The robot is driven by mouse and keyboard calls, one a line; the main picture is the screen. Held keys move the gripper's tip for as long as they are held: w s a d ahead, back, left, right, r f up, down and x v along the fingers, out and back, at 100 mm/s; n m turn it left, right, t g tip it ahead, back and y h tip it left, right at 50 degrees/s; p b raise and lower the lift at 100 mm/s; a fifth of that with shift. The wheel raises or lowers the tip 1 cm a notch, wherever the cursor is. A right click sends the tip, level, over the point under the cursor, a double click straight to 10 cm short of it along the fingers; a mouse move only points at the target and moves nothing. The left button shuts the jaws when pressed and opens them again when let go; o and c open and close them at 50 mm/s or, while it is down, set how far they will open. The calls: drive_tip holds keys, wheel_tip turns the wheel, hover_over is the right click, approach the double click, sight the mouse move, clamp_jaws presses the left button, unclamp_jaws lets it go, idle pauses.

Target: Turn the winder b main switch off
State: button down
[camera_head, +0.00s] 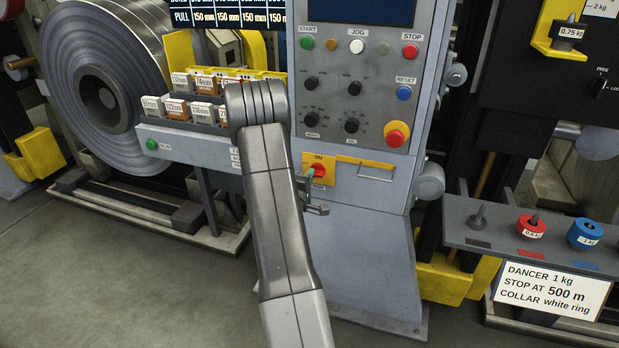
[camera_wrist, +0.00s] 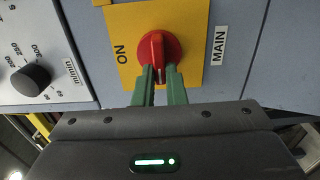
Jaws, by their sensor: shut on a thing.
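The main switch is a red rotary knob (camera_head: 318,169) on a yellow plate (camera_head: 309,159), low on the grey control cabinet. In the wrist view the red knob (camera_wrist: 157,47) sits on its yellow plate (camera_wrist: 196,15), with ON at the left and a MAIN label (camera_wrist: 219,46) at the right. The knob's grip bar runs up and down in that picture, with a pale mark at its lower end, a quarter turn from ON. My gripper (camera_wrist: 160,80) is shut on the knob, its green fingertips either side of the bar's lower end. No OFF label is visible.
Above are black knobs, a red emergency button (camera_head: 397,134) and START, JOG and STOP buttons. A yellow handle (camera_head: 376,168) is right of the switch. A shelf with labelled blocks (camera_head: 177,108) and a steel coil (camera_head: 95,85) stand left. A weight shelf (camera_head: 500,238) is at right.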

drive_tip(key=c, duration=1.5)
unclamp_jaws()
drive_tip(key=shift+s, duration=0.1)
drive_tip(key=v, duration=1.3)
drive_tip(key=shift+s+a, duration=0.15)
drive_tip(key=shift+s, duration=0.15)
drive_tip(key=shift+w, duration=0.1)
drive_tip(key=x, duration=1.3)
drive_tip(key=shift+w, duration=0.3)
